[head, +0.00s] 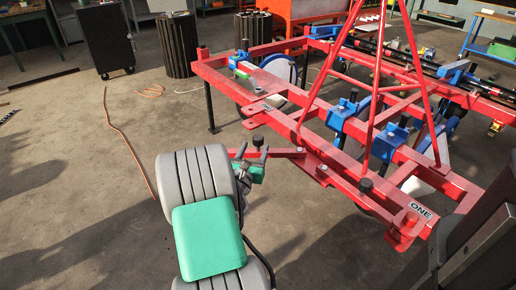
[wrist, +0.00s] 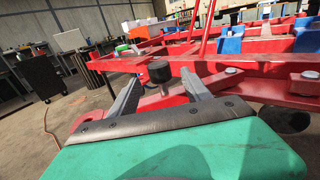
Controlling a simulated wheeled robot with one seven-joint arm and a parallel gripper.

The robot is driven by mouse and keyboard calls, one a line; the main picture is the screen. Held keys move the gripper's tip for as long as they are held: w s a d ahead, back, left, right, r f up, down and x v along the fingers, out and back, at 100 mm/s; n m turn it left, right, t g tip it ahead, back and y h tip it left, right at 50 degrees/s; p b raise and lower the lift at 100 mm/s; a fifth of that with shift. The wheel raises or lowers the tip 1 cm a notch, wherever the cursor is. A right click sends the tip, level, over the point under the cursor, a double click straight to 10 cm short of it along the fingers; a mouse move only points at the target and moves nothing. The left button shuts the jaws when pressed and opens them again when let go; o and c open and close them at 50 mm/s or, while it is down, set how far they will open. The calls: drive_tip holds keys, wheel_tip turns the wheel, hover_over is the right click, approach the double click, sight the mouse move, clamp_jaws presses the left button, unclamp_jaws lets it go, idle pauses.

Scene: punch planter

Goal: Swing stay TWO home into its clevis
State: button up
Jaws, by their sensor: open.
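A red stay (head: 283,153) juts left from a pivot on the near red frame beam, swung out from the beam. Its label does not show, so I cannot read which stay it is. A black knob (head: 258,141) stands upright near its outer end. My gripper (head: 252,158) is open at that end. In the wrist view the knob (wrist: 160,72) sits between the two spread fingers of my gripper (wrist: 160,88), with gaps at both sides. Red lugs (head: 253,113), perhaps the clevis, stick out of the beam beside a small label too small to read.
The red planter frame (head: 345,175) fills the right, with blue clamps (head: 345,113) on it. Open floor (head: 90,180) lies left, with an orange cord (head: 118,135).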

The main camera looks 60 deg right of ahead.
sight(257, 144)
drive_tip(key=x, duration=0.5)
drive_tip(key=shift+d+b, duration=0.2)
drive_tip(key=shift+b, duration=0.1)
clamp_jaws()
idle(1.1)
